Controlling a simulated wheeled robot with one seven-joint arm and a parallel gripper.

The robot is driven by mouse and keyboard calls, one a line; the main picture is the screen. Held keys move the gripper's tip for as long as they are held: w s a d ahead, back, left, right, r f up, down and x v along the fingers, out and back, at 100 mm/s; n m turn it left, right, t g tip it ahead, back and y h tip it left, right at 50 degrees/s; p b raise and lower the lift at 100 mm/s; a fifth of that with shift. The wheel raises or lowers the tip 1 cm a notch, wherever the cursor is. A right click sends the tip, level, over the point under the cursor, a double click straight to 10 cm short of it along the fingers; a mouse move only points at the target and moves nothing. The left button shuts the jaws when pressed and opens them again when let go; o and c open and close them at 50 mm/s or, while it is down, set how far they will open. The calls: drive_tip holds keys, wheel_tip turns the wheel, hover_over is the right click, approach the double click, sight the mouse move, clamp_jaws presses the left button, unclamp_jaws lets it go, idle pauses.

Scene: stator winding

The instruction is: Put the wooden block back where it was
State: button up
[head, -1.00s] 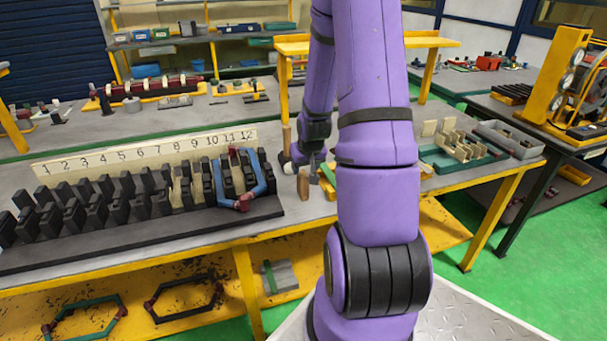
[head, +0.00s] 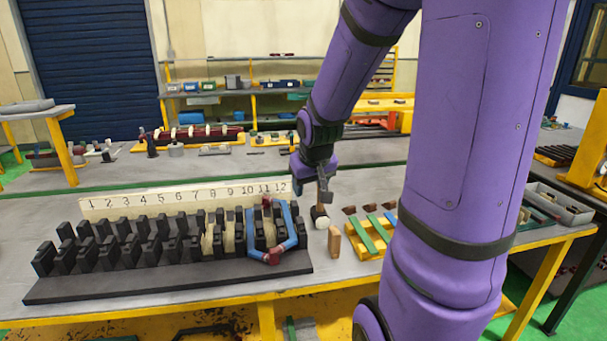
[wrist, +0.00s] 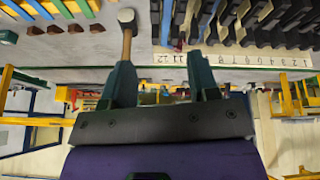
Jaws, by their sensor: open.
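The wooden block (head: 334,241) stands upright on the grey bench, just right of the black slotted stator rack (head: 170,284). I cannot make it out in the wrist view. My gripper (head: 324,186) is above the bench, behind and above the block and apart from it. In the wrist view my gripper (wrist: 163,80) has its two dark green fingers spread with nothing between them. A mallet (head: 320,217) with a pale head and wooden handle stands behind the block; its handle overlaps my gripper in the head view. In the wrist view the mallet (wrist: 127,44) shows beside the left finger.
A pale number strip (head: 185,199) runs behind the rack. A blue coil (head: 289,226) with dark red ends sits at the rack's right end. Bare bench lies in front of the block.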

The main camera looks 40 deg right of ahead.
drive_tip(key=s+a+r+n+t+y, duration=0.1)
drive_tip(key=s+a+r+n+y, duration=0.1)
drive_tip(key=s+a+r, duration=1.1)
drive_tip(key=shift+s+a+r+n, duration=0.25)
drive_tip(key=shift+s+a+n, duration=0.85)
drive_tip(key=shift+a, duration=0.85)
drive_tip(key=shift+s, duration=0.15)
